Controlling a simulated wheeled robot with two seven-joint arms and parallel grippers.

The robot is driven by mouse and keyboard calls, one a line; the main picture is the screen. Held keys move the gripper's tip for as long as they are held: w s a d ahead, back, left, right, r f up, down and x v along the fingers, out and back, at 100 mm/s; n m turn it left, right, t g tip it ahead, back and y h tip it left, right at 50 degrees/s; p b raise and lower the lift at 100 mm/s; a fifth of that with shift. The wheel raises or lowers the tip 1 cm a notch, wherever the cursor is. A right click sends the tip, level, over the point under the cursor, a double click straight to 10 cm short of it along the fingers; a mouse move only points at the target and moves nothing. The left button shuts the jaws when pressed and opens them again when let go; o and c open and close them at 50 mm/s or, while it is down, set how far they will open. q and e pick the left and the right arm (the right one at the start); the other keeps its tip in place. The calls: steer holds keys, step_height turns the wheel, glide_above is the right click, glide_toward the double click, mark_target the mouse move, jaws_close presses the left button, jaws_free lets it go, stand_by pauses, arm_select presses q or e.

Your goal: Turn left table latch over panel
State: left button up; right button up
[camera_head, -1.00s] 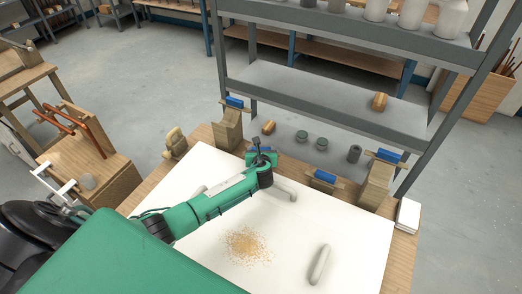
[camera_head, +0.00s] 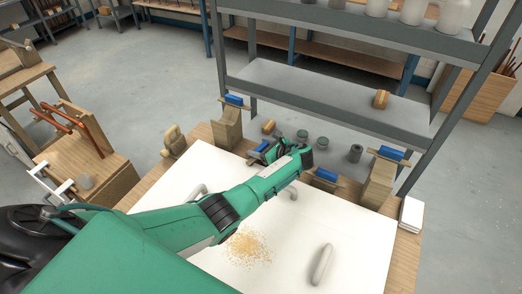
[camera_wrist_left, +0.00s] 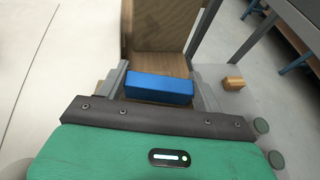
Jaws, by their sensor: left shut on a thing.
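The white panel (camera_head: 300,230) lies on the wooden table. My left gripper (camera_head: 259,150) is at its far edge, with its wrist to the right and its fingers pointing left. In the left wrist view, its two grey fingers (camera_wrist_left: 159,90) are shut on the blue handle (camera_wrist_left: 158,88) of the left table latch, one on each side. The rest of that latch is mostly hidden by the hand, so I cannot tell how far it lies over the panel. Another blue-handled table latch (camera_head: 325,176) is farther right along the same edge. My right gripper is out of view.
Wooden posts (camera_head: 228,126) (camera_head: 376,188) with blue-handled latches stand at the far edge, left and right. Sawdust (camera_head: 248,246) and a grey handle (camera_head: 321,264) are on the panel. A grey shelf rack (camera_head: 320,92) stands behind.

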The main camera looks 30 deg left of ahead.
arm_select(q)
steer(key=shift+n+g+b, duration=0.3)
steer(key=shift+n+g, duration=0.2)
steer(key=shift+g, duration=0.1)
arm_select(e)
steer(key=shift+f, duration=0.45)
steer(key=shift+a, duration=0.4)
arm_select(q)
steer(key=o, duration=1.4)
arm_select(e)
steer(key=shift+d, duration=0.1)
arm_select(q)
steer(key=shift+d+r, duration=0.2)
steer(key=shift+d, duration=0.35)
steer(key=b+v, duration=0.1)
steer(key=v, duration=1.1)
steer(key=shift+d+b, duration=0.35)
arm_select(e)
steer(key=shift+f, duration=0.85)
